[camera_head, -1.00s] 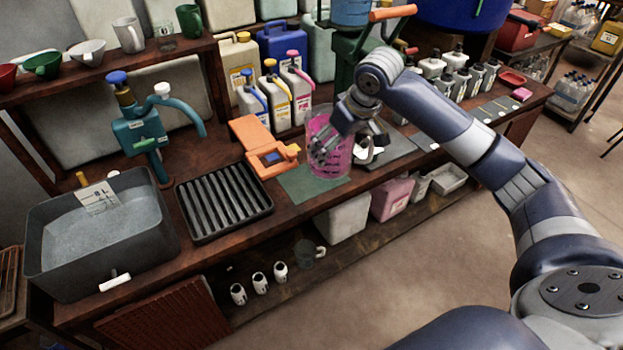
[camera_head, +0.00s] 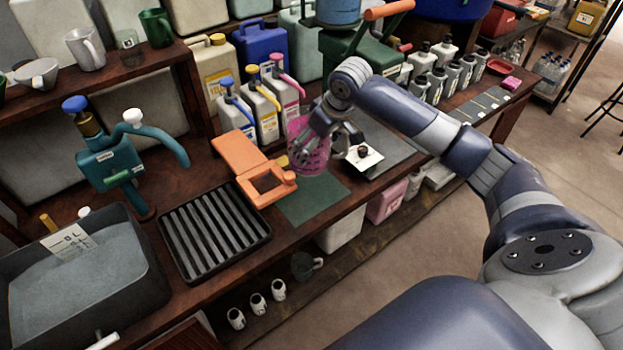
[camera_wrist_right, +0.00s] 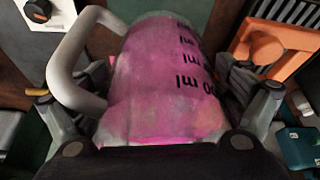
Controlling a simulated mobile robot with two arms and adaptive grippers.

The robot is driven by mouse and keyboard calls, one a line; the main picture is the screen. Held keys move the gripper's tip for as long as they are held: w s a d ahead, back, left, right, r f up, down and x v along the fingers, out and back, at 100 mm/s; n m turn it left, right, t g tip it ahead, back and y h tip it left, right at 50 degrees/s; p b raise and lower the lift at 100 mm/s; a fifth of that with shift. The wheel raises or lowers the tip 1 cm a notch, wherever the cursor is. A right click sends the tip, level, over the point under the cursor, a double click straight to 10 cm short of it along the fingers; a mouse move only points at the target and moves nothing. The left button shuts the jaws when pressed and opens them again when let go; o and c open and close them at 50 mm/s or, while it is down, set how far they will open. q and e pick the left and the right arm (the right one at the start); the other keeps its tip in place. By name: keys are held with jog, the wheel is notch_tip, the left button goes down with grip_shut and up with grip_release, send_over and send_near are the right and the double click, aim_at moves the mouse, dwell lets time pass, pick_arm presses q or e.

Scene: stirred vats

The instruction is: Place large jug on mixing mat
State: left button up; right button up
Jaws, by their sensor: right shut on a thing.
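The large jug (camera_head: 308,158) is clear with pink contents. My right gripper (camera_head: 322,140) is shut on it, and its fingers hide part of it in the head view. In the right wrist view the jug (camera_wrist_right: 165,90) lies between the fingers, with volume marks facing the camera and its pale handle at the left. A dark green mat (camera_head: 315,200), apparently the mixing mat, lies bare at the bench's front edge. The jug is over or behind its back edge; I cannot tell whether its base touches anything. My left gripper is not in view.
An orange hinged device (camera_head: 238,150) is left of the jug. A black ribbed tray (camera_head: 213,232) lies further left. A white card (camera_head: 368,163) with a dark knob is at the right. Several pump bottles (camera_head: 263,118) stand behind. The green mat's front part is clear.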

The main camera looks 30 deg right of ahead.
aim_at(315, 168)
notch_tip(315, 168, down, 8)
jog(key=shift+w+f+p, duration=0.1)
jog(key=shift+w+p, duration=0.05)
jog(key=shift+p, duration=0.15)
jog(key=shift+f, duration=0.3)
notch_tip(315, 168, down, 3)
jog(key=shift+f, duration=0.7)
jog(key=o, duration=1)
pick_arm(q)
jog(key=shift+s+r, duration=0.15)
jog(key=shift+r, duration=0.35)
pick_arm(e)
jog(key=shift+o, duration=0.2)
